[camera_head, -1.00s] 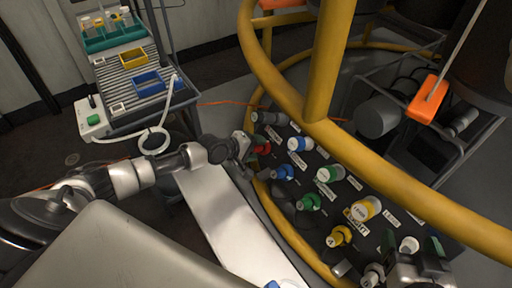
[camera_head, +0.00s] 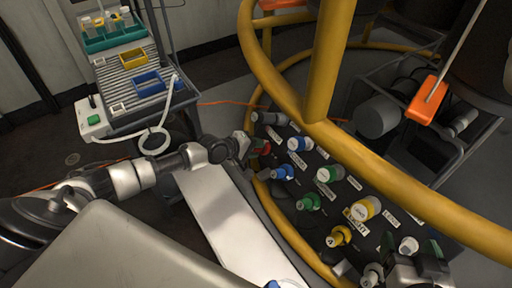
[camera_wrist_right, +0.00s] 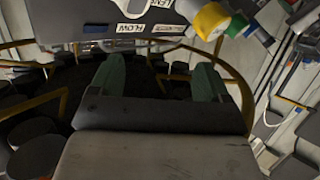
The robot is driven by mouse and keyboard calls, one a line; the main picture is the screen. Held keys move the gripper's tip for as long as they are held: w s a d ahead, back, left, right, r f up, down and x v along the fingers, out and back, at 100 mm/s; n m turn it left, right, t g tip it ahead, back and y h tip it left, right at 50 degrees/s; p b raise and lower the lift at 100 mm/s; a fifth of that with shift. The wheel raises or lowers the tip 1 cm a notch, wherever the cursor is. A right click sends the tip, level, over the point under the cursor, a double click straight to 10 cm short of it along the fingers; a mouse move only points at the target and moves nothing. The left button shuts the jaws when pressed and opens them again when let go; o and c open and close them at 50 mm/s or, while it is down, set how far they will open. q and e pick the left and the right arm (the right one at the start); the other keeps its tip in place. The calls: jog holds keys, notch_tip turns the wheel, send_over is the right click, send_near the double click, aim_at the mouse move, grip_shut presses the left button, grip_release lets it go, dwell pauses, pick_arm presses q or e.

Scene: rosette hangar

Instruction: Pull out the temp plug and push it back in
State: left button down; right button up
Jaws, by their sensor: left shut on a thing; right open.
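A dark panel (camera_head: 320,222) carries coloured plugs and small labels inside the yellow ring. I cannot read which label says temp. My left gripper (camera_head: 246,146) is at the panel's upper left, shut on a red plug (camera_head: 264,149). The gripper partly hides this plug, and I cannot tell how deep it sits. My right gripper (camera_head: 428,262) is at the lower right of the head view. In the right wrist view its two green fingers (camera_wrist_right: 158,80) are spread apart with nothing between them.
A thick yellow rail (camera_head: 385,175) with an upright post crosses above the panel. Blue (camera_head: 283,173), green (camera_head: 309,202) and yellow (camera_head: 338,236) plugs stand beside the red one. A cart (camera_head: 150,85) with trays stands at the upper left.

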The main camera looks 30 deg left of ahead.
pick_arm(q)
jog(key=shift+r, duration=0.1)
jog(key=shift+s+a+r, duration=0.1)
jog(key=shift+s, duration=0.1)
jog(key=shift+s+a+r+p, duration=0.25)
jog(key=shift+s+p, duration=0.15)
jog(key=shift+p, duration=0.2)
jog(key=shift+p+v, duration=1.45)
jog(key=shift+v, duration=0.75)
pick_arm(e)
jog(key=s+d+f+g+h, duration=0.1)
jog(key=s+d+f+g, duration=0.1)
jog(key=s+g, duration=0.3)
jog(key=s+d+f+g+h, duration=0.1)
jog(key=s+d+f+g, duration=0.1)
jog(key=s+f+g, duration=0.2)
jog(key=shift+s+d+f+m+g+h, duration=0.35)
jog(key=shift+s+g, duration=0.45)
jog(key=shift+s, duration=0.65)
jog(key=shift+w+a+r, duration=0.1)
jog(key=shift+r, duration=0.05)
pick_arm(q)
jog(key=shift+x, duration=2.45)
